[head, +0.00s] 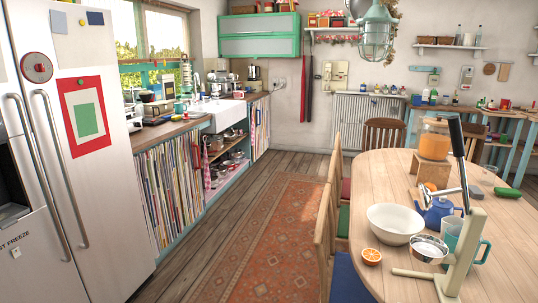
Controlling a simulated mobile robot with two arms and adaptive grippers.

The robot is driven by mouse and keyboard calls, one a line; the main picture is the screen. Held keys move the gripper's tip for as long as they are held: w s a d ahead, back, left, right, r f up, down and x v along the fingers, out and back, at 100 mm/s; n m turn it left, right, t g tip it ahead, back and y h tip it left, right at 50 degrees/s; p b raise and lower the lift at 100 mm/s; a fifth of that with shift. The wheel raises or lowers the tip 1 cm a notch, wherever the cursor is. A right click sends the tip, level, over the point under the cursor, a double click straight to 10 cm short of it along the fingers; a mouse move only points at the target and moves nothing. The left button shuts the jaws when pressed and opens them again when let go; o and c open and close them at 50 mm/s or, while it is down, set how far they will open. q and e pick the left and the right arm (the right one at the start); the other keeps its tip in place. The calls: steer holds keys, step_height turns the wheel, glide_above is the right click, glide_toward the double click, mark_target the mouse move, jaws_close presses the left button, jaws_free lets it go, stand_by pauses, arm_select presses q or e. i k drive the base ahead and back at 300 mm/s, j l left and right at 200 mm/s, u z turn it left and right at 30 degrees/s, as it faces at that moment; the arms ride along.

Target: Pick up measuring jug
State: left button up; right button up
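A teal, see-through jug (474,249) with a handle on its right side stands upright near the front right of the wooden table. It looks like the measuring jug, but no markings can be made out. A cream upright stand (463,252) with a lever hides part of its left side. A small metal bowl (429,248) is to its left, and a blue teapot (434,213) is behind it to the left. Neither of my grippers is in view.
The oval table (395,169) also holds a white bowl (394,223), a halved orange (372,256) and an orange-filled dispenser (434,141). Chairs (324,225) line its left side. A rug (264,245) lies on open floor between table and counter. A fridge (75,190) stands left.

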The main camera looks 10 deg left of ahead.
mark_target(236, 94)
steer(key=i+j+u, duration=0.3)
steer(key=i, duration=0.2)
steer(key=i+j+u, duration=0.3)
steer(key=i, duration=0.25)
steer(key=i+u, duration=0.3)
steer(key=i, duration=0.25)
steer(key=i+l+z, duration=0.1)
steer(key=i+z, duration=0.15)
steer(key=i, duration=0.25)
steer(key=i+z, duration=0.25)
steer(key=i, duration=0.25)
steer(key=i+j+z, duration=0.1)
steer(key=i+z, duration=0.15)
steer(key=i, duration=0.3)
steer(key=i+j+z, duration=0.25)
steer(key=i, duration=0.25)
steer(key=i+z, duration=0.25)
steer(key=i, duration=3.7)
steer(key=i+u, duration=0.15)
steer(key=i, duration=0.35)
steer(key=i+l+u, duration=0.15)
steer(key=i, duration=0.35)
steer(key=i+l+u, duration=0.2)
steer(key=i, duration=0.3)
steer(key=i+l+u, duration=0.15)
steer(key=i, duration=0.3)
